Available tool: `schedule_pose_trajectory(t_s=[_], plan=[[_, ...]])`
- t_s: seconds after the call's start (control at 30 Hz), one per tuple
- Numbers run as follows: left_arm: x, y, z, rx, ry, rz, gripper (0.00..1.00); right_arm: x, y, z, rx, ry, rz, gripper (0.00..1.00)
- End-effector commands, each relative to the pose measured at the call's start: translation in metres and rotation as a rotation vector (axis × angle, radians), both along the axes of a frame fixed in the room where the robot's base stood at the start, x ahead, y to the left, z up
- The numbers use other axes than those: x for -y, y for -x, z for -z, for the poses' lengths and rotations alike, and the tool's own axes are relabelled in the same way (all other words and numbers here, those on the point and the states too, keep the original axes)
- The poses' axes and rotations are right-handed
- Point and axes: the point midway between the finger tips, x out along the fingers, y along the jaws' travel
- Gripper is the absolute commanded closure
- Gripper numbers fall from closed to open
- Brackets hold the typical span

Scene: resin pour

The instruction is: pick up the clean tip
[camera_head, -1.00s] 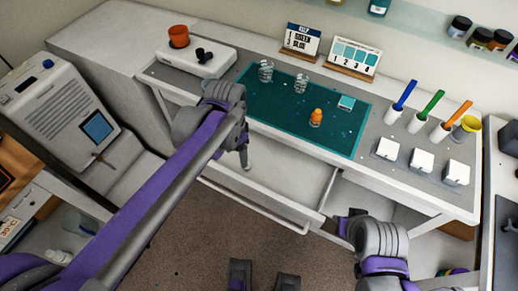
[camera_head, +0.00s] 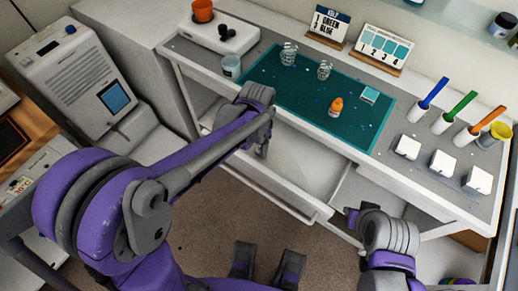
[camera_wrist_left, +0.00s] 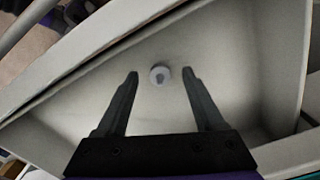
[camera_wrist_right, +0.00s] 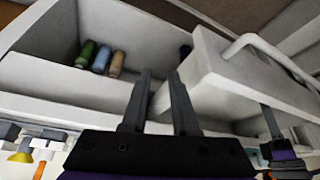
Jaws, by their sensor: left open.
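A small round white piece with a grey centre, which looks like the clean tip (camera_wrist_left: 160,74), lies on the floor of the open drawer (camera_wrist_left: 235,50) in the left wrist view. My left gripper (camera_wrist_left: 160,76) is open, with its fingers on either side of the piece and not visibly touching it. In the head view the left gripper (camera_head: 263,150) points down into the drawer (camera_head: 305,160) and hides the piece. My right gripper (camera_wrist_right: 160,75) is open and empty; in the head view it hangs near the drawer's right front corner (camera_head: 350,215).
White blocks (camera_head: 442,163) and coloured handles (camera_head: 433,93) stand right. Another open drawer (camera_wrist_right: 50,80) holds green, blue and tan items (camera_wrist_right: 101,60).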

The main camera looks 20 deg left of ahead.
Motion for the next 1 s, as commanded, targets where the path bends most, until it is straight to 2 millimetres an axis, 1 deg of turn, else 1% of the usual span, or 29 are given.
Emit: schedule_pose_trajectory(t_s=[0.03,0.1,0.33,0.47,0.5,0.57,0.6,0.67,0.7,0.73,1.0], plan=[[-0.0001,-0.0001,0.0058,0.000,0.000,0.000,0.30,0.0000,0.0002,0.0011,0.000,0.000,0.000,0.73],[-0.0001,0.0003,0.0095,0.000,0.000,0.000,0.30,0.0000,0.0002,0.0014,0.000,0.000,0.000,0.73],[-0.0001,0.0003,0.0099,0.000,0.000,0.000,0.30,0.0000,0.0002,0.0012,0.000,0.000,0.000,0.73],[-0.0001,0.0003,0.0098,0.000,0.000,0.000,0.54,0.0000,0.0002,0.0012,0.000,0.000,0.000,0.73],[-0.0001,0.0003,0.0098,0.000,0.000,0.000,0.61,0.0000,0.0002,0.0012,0.000,0.000,0.000,0.73],[-0.0001,0.0003,0.0098,0.000,0.000,0.000,0.72,0.0000,0.0002,0.0012,0.000,0.000,0.000,0.73],[-0.0001,0.0003,0.0097,0.000,0.000,0.000,0.79,0.0000,0.0002,0.0012,0.000,0.000,0.000,0.73],[-0.0001,0.0003,0.0097,0.000,0.000,0.000,0.90,0.0000,0.0002,0.0012,0.000,0.000,0.000,0.73],[-0.0001,0.0003,0.0097,0.000,0.000,0.000,0.97,0.0000,0.0002,0.0012,0.000,0.000,0.000,0.73],[-0.0001,0.0003,0.0097,0.000,0.000,0.000,1.00,0.0000,0.0002,0.0012,0.000,0.000,0.000,0.73],[-0.0001,0.0003,0.0095,0.000,0.000,0.000,1.00,0.0000,0.0001,0.0012,0.000,0.000,0.000,0.73]])
